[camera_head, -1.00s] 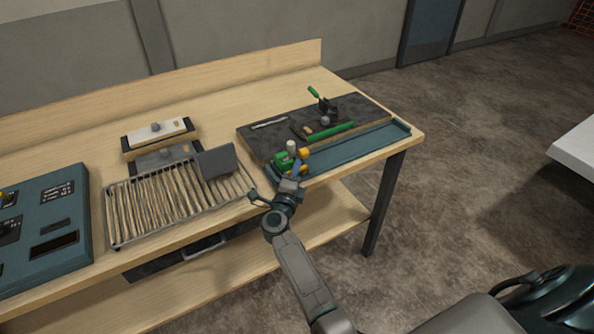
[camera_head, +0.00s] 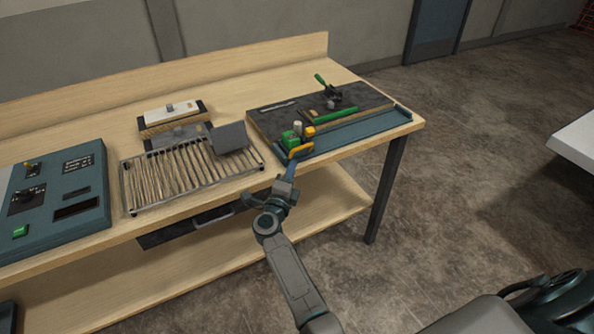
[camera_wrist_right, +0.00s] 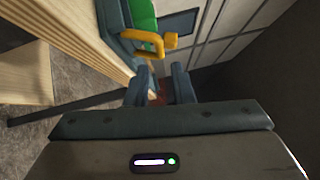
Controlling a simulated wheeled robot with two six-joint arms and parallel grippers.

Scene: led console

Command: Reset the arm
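My right gripper (camera_head: 290,168) is at the front edge of the workbench, below and in front of a green block with a yellow handle (camera_head: 301,151). In the right wrist view its two fingers (camera_wrist_right: 160,84) stand apart with nothing between them, so it is open. The yellow handle (camera_wrist_right: 148,42) shows just beyond the fingertips there, apart from them, with part of the green block (camera_wrist_right: 143,12) behind. My left gripper is not in view.
The wooden workbench (camera_head: 255,95) carries a blue console (camera_head: 85,185) at left, a wire rack (camera_head: 185,178) in the middle and a dark board (camera_head: 280,118) with green-handled tools at right. A white table (camera_head: 575,145) stands far right. Open floor lies between.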

